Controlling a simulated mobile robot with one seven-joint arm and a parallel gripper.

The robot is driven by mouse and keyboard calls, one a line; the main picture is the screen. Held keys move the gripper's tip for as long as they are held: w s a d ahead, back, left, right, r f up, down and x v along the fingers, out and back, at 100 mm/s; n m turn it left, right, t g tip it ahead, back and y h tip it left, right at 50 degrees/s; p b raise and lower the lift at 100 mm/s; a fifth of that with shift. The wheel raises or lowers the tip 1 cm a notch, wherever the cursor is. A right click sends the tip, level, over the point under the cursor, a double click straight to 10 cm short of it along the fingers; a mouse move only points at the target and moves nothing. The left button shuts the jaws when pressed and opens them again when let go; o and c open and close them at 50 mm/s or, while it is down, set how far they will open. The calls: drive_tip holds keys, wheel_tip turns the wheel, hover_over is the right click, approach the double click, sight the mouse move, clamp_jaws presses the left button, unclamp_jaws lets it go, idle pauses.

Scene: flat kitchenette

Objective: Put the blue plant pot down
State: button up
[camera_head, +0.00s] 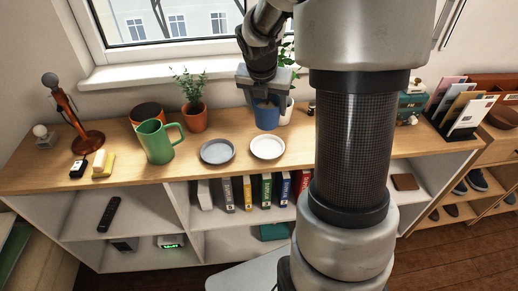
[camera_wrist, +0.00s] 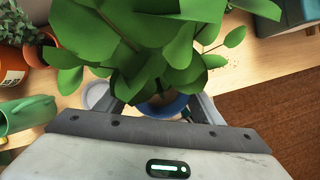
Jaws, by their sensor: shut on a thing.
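The blue plant pot (camera_head: 266,117) is upright above or on the wooden shelf top, just behind a white saucer (camera_head: 267,148). I cannot tell whether its base touches the wood. My gripper (camera_head: 264,97) comes down from above and is shut on the pot's rim. In the wrist view the blue pot (camera_wrist: 172,106) shows between my fingers (camera_wrist: 160,108), with broad green leaves covering much of it. A grey saucer (camera_head: 217,152) lies left of the white one.
A white pot (camera_head: 288,112) stands close to the right of the blue pot. A terracotta pot with a plant (camera_head: 195,117), a green mug (camera_head: 155,142) and an orange pot (camera_head: 147,115) stand to the left. A window (camera_head: 170,25) is behind. Bare wood lies in front of the saucers.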

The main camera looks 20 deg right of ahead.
wheel_tip(320, 180, down, 10)
drive_tip(key=b, duration=0.2)
drive_tip(key=shift+s+d+b, duration=0.1)
drive_tip(key=shift+s+b, duration=0.05)
drive_tip(key=shift+b, duration=0.15)
drive_tip(key=o, duration=1.3)
drive_tip(key=shift+f, duration=0.15)
